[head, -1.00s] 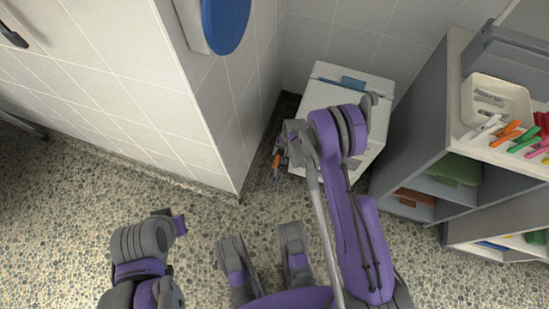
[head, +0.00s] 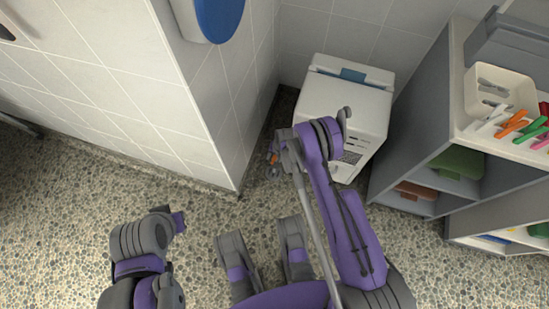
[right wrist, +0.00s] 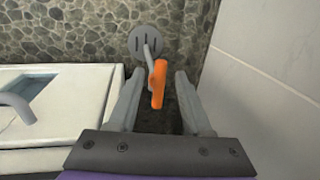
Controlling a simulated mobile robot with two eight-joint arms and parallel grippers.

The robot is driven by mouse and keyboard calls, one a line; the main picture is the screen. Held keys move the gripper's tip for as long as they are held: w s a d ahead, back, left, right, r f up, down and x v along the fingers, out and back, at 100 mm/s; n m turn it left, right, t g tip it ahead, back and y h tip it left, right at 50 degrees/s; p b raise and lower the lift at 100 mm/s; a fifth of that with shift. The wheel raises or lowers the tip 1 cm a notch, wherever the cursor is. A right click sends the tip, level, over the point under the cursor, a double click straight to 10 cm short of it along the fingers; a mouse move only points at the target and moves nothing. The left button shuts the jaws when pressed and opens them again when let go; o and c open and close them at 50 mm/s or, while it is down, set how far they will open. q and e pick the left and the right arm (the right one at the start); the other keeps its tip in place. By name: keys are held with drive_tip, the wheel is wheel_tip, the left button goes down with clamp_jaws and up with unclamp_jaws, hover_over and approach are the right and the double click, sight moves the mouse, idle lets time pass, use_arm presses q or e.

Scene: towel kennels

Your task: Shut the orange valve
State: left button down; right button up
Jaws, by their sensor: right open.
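The orange valve handle (right wrist: 157,84) sits on a grey pipe stub that rises beside a round slotted drain cover (right wrist: 144,42) in the right wrist view. In the head view only a small orange patch of it (head: 274,158) shows low in the corner, partly hidden by my right arm. My right gripper (right wrist: 158,82) is open, with one finger on each side of the handle in the picture. Gaps show on both sides, and I cannot tell how deep the handle lies between the fingers. My left arm shows at the lower left of the head view, but its jaws do not.
A white box-like appliance (head: 345,105) stands close to the right of the valve. A tiled wall corner (head: 215,125) is close on its left. The pebbled floor (head: 75,220) is open at left.

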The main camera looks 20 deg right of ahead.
clamp_jaws()
drive_tip(key=shift+m, duration=0.3)
idle(0.3)
drive_tip(key=m, duration=0.3)
drive_tip(key=shift+w+a+m+t+h, duration=0.1)
drive_tip(key=shift+a+m+t+h, duration=0.2)
drive_tip(key=shift+w+a+m+h, duration=0.1)
drive_tip(key=shift+w+m+h, duration=0.3)
drive_tip(key=shift+m, duration=1.85)
drive_tip(key=shift+w+a+m+h, duration=0.1)
drive_tip(key=shift+w+m+h, duration=0.25)
drive_tip(key=shift+m, duration=1.95)
drive_tip(key=shift+w+a+m+h, duration=0.1)
drive_tip(key=shift+w+m+h, duration=0.25)
drive_tip(key=shift+m, duration=1.9)
drive_tip(key=shift+s, duration=0.1)
